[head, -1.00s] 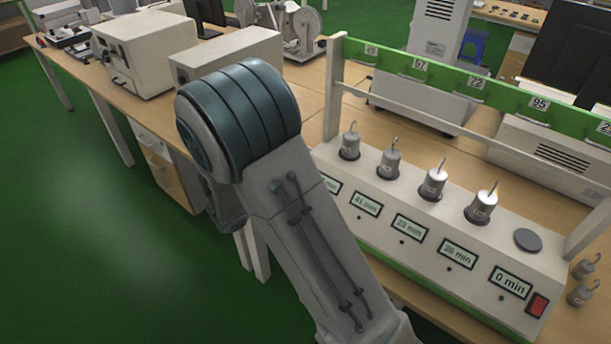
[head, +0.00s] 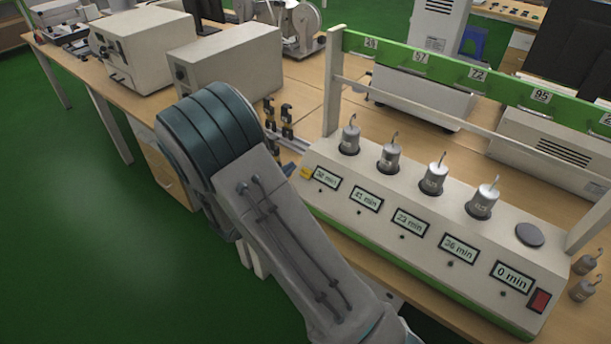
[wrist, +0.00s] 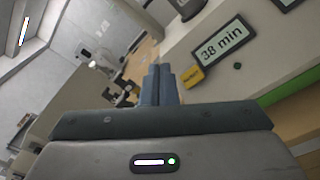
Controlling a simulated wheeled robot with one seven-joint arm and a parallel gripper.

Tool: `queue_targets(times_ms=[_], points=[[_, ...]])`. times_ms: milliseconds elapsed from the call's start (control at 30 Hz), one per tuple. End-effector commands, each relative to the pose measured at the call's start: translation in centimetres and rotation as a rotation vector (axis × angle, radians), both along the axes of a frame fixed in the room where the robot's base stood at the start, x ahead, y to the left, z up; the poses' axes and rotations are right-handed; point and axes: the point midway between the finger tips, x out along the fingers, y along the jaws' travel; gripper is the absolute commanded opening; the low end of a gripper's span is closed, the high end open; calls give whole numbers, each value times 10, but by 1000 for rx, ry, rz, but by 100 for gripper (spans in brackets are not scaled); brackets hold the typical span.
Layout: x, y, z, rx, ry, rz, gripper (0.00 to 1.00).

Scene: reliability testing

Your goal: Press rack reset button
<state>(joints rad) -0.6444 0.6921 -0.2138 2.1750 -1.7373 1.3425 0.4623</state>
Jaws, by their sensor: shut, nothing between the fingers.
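The rack (head: 400,262) is a long pale box with a green lower edge, a row of minute displays and hooked metal weights on top. A small dark round dot sits below each display; I cannot tell which part is the reset button. A red switch (head: 540,300) is at its right end. In the wrist view, the leftmost display (wrist: 222,44) reads 38 min, with a yellow label (wrist: 193,76) and a dark dot (wrist: 237,66) nearby. My gripper (wrist: 158,72) is shut and empty, its blue-grey fingertips left of the yellow label. In the head view my arm hides most of it.
A green numbered bar (head: 450,75) on posts stands above the rack. Pale instrument boxes (head: 228,65) are on the wooden bench (head: 305,85) behind my arm. Loose weights (head: 583,290) stand right of the rack. Green floor (head: 90,220) is open at the left.

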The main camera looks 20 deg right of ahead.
Motion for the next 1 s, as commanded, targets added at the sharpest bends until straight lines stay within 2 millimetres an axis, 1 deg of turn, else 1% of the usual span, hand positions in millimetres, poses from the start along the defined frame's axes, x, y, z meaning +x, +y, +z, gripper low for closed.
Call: queue_targets(times_ms=[33,233,333,533,1000], points=[[3,-5,-10,-1,0,-2,0],[13,-19,-31,0,0,-1,0],[17,-25,-37,1,-1,-1,0],[22,-30,-42,1,-1,0,0],[22,-30,-42,1,-1,0,0]])
